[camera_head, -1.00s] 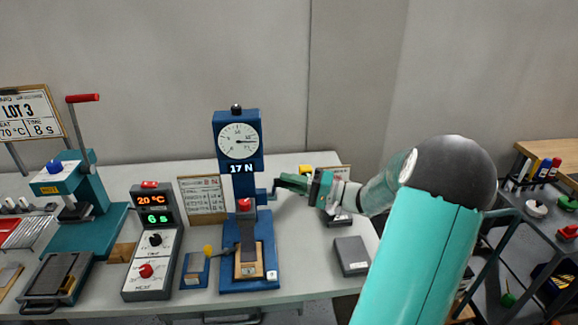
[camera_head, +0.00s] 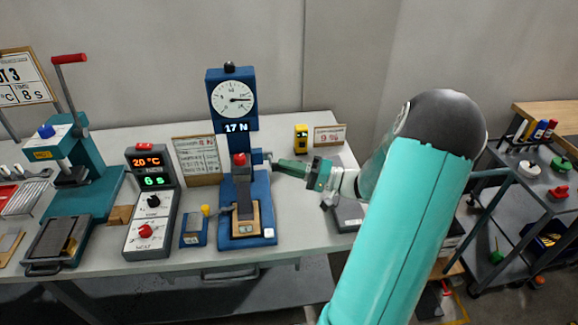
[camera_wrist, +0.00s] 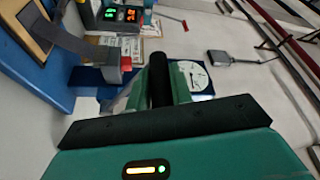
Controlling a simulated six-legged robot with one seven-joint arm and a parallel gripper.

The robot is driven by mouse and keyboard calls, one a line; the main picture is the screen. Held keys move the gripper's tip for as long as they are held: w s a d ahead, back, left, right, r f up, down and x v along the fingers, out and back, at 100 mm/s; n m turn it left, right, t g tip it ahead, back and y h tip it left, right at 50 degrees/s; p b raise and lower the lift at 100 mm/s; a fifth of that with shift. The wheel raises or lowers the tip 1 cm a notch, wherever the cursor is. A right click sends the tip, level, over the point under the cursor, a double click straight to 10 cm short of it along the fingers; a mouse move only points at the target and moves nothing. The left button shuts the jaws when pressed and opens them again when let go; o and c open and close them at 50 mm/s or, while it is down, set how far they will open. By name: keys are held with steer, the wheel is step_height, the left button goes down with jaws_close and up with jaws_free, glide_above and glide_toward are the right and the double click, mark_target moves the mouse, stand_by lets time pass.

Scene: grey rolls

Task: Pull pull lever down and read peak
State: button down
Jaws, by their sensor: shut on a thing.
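The blue pull tester (camera_head: 219,92) stands on the bench with a round white dial (camera_head: 233,99) on top. Its display (camera_head: 236,128) reads 17 N, and the dial needle points right. A strip (camera_head: 244,195) runs up from the wooden block at its base to a red-topped clamp (camera_head: 239,160). My gripper (camera_head: 276,164) is at the right side of the column, shut on the pull lever. In the wrist view, the dark lever handle (camera_wrist: 158,80) stands between the green fingers; the dial (camera_wrist: 193,76) shows behind them. Most of the lever is hidden in the head view.
Left of the tester are a small blue box (camera_head: 194,232), a control box (camera_head: 150,205) showing 20 °C and 6 s, and a teal press (camera_head: 88,205). A yellow device (camera_head: 301,138) stands behind my gripper. A dark grey block (camera_head: 346,216) lies partly behind my arm.

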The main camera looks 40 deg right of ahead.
steer(key=shift+d+f, duration=0.15)
steer(key=shift+f, duration=0.05)
steer(key=c, duration=1.3)
jaws_free()
steer(key=shift+w+d, duration=0.1)
steer(key=shift+w, duration=0.1)
steer(key=shift+o, duration=0.2)
steer(key=shift+s, duration=0.15)
steer(key=v, duration=1.3)
steer(key=shift+s, duration=0.4)
